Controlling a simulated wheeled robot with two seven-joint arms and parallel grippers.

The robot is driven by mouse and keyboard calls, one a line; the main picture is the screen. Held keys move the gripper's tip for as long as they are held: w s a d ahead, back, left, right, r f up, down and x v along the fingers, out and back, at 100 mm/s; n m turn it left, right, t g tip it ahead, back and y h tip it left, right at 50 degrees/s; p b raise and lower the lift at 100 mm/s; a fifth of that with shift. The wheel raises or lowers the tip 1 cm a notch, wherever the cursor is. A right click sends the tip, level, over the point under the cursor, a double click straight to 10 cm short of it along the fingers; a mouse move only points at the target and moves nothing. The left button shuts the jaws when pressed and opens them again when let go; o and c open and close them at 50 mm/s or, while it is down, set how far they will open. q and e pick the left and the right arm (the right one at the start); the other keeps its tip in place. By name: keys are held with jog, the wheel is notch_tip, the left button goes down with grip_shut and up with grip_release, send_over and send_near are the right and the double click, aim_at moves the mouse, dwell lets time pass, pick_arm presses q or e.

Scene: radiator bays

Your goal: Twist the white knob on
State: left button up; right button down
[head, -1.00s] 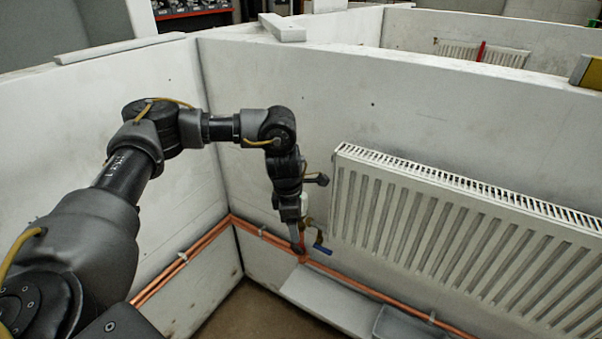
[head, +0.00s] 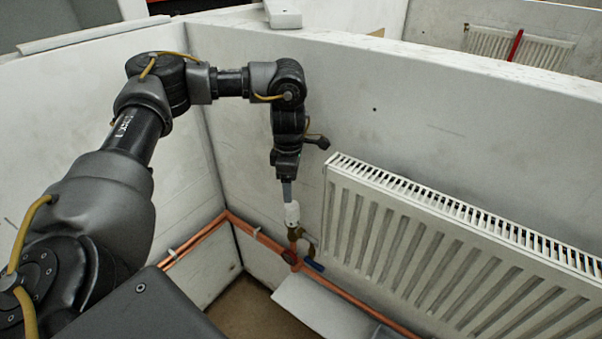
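The white knob (head: 292,213) sits upright on a brass valve (head: 295,234) above the copper pipe, just left of the radiator. My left gripper (head: 287,200) points down from above, its grey finger at the top of the knob. The finger shows edge-on, so I cannot tell whether it touches the knob or how far the gripper is open. My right gripper is not in view.
A white radiator (head: 450,240) hangs on the wall right of the valve.

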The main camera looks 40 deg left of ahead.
aim_at(292, 204)
pick_arm(q)
jog(key=shift+w, duration=0.2)
jog(key=shift+f, duration=0.15)
jog(key=shift+s+f, duration=0.15)
jog(key=shift+f, duration=0.2)
notch_tip(292, 204, down, 10)
jog(key=shift+r+p, duration=0.15)
jog(key=shift+p, duration=0.65)
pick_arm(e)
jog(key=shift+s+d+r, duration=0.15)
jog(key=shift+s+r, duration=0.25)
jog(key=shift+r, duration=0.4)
pick_arm(q)
jog(key=c, duration=1.1)
